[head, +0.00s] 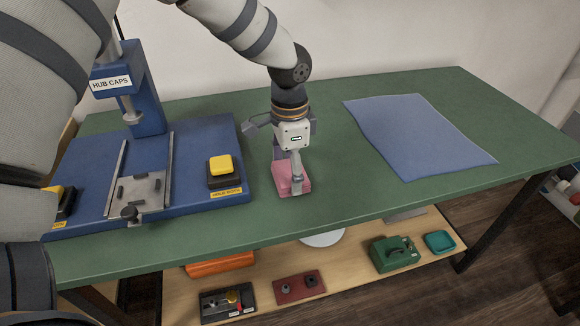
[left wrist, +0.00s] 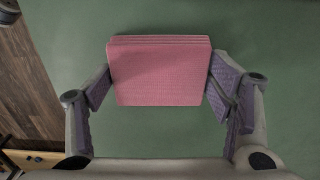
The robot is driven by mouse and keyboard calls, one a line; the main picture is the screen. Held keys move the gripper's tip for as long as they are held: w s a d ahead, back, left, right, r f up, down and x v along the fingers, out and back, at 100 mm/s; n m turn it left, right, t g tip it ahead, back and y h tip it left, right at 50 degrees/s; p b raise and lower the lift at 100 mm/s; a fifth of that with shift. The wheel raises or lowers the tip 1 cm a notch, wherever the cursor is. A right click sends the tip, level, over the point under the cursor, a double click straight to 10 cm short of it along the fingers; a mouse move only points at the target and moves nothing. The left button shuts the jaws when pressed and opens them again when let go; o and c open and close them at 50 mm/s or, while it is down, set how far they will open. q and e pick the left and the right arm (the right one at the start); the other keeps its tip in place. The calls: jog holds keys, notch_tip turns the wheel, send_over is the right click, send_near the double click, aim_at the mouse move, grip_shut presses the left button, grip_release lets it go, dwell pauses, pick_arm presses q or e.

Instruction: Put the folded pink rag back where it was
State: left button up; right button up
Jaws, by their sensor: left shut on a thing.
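The folded pink rag (head: 280,178) is at the green table top, just right of the blue press base, in the head view. My left gripper (head: 294,184) comes down from above and is shut on it. In the left wrist view the rag (left wrist: 160,72) sits between the two purple-padded fingers of my left gripper (left wrist: 160,84), its folded layers showing along the top edge. I cannot tell whether the rag touches the table or is just above it. My right gripper is not in view.
A blue press (head: 190,187) marked HUB CAPS, with a yellow button (head: 221,165), stands left. A blue cloth (head: 420,137) lies flat at right on the green table (head: 355,205). The wooden shelf below (head: 350,262) holds a green case (head: 394,253) and other items.

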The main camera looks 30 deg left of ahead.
aim_at(290, 172)
pick_arm(q)
jog(key=o, duration=1.1)
notch_tip(290, 172, up, 12)
jog(key=p, duration=0.1)
jog(key=shift+r, duration=0.2)
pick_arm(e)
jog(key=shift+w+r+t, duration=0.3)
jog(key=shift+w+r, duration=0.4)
pick_arm(q)
jog(key=shift+f, duration=0.1)
